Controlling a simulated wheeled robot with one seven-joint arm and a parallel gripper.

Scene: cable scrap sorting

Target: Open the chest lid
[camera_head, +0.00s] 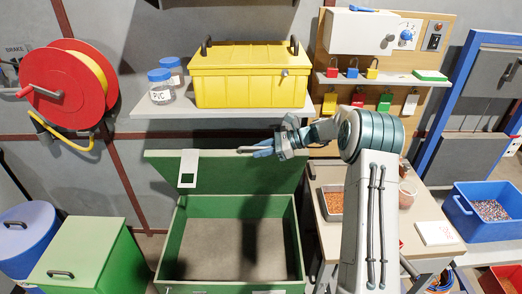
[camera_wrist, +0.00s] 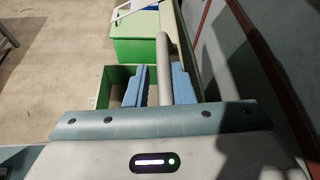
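The green chest (camera_head: 170,240) stands open at the bottom centre of the head view, its inside bare apart from shadows. Its green lid (camera_head: 225,172) is raised at the back and carries a white slotted hasp plate (camera_head: 188,168). My gripper (camera_head: 262,149) is at the lid's upper edge, right of the plate. A grey bar (camera_head: 245,150), apparently the lid's handle, extends from the fingers. In the wrist view the bar (camera_wrist: 164,60) runs between my blue fingers (camera_wrist: 160,88), with a gap on its left. Contact on its right is unclear.
A shelf (camera_head: 160,110) with a yellow toolbox (camera_head: 245,80) and jars (camera_head: 160,85) is just above the lid. A closed green box (camera_head: 85,255) stands left of the chest. A worktable (camera_head: 330,235) and a blue crate (camera_head: 470,222) are right.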

